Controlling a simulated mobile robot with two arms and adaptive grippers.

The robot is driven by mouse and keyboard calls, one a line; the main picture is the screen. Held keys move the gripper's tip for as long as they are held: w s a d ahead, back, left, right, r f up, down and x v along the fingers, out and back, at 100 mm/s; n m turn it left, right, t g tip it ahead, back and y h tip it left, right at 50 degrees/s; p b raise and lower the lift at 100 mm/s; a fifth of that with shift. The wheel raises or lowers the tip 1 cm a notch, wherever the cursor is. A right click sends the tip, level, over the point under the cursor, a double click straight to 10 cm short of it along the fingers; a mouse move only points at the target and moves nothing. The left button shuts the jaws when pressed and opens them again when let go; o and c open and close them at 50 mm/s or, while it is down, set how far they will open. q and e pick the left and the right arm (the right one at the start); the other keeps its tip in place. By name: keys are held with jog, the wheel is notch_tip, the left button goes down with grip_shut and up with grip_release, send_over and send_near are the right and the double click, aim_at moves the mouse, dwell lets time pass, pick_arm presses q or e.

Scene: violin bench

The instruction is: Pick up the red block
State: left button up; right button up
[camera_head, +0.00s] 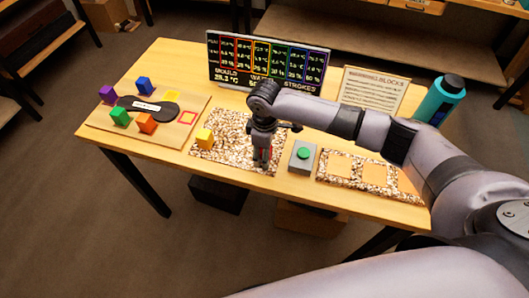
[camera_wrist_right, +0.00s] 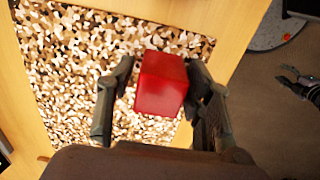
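The red block (camera_wrist_right: 161,84) is between the two fingers of my right gripper (camera_wrist_right: 160,78) in the right wrist view. The fingers are drawn in close on both sides of it and appear shut on it. In the head view my right gripper (camera_head: 262,155) points down at the speckled mat (camera_head: 228,126), near its right side. Only a bit of red shows between the fingers there. I cannot tell whether the block touches the mat. A dark gripper-like part, likely my left gripper (camera_wrist_right: 300,83), shows at the right edge of the wrist view; its fingers are unclear.
Left, a wooden board (camera_head: 97,124) carries purple, blue, green and orange blocks and a red outlined square (camera_head: 187,117). A yellow block (camera_head: 205,138) is on the mat's left. A green-button box (camera_head: 302,154) and a speckled tray (camera_head: 340,181) lie right. A display (camera_head: 266,62) and teal bottle (camera_head: 440,98) stand behind.

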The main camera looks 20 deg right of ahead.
jog(key=c, duration=0.9)
jog(key=shift+r, duration=0.1)
